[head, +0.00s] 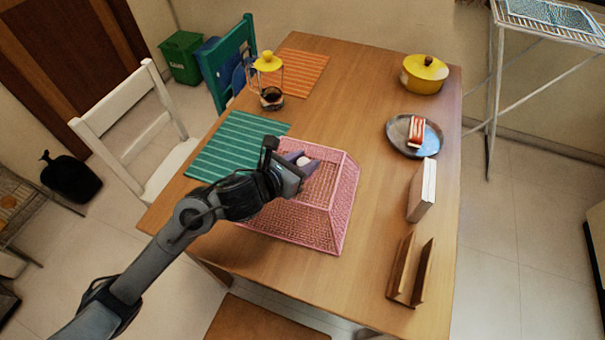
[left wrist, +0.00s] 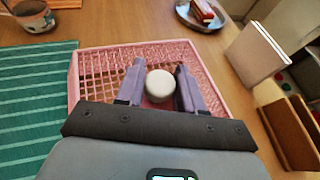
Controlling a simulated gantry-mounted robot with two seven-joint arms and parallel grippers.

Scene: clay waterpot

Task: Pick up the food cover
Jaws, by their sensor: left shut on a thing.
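The food cover (head: 321,215) is a pink mesh cover with sloping sides, near the table's front middle. It also shows in the left wrist view (left wrist: 98,62). A round white knob (left wrist: 159,85) sits on its top. My left gripper (head: 306,165) is over the cover's top with its fingers on either side of the knob, shut on it; the knob also shows between the fingers in the head view. The arm hides the cover's left part. I cannot tell whether the cover's rim touches the table. My right gripper is not in view.
The wooden table (head: 340,90) holds a green striped mat (head: 236,147), an orange mat (head: 303,68), a yellow-lidded French press (head: 269,80), a yellow pot (head: 424,75), a plate (head: 399,139), a white book (head: 422,190) and a wooden holder (head: 406,282). Bare tabletop lies right of the cover.

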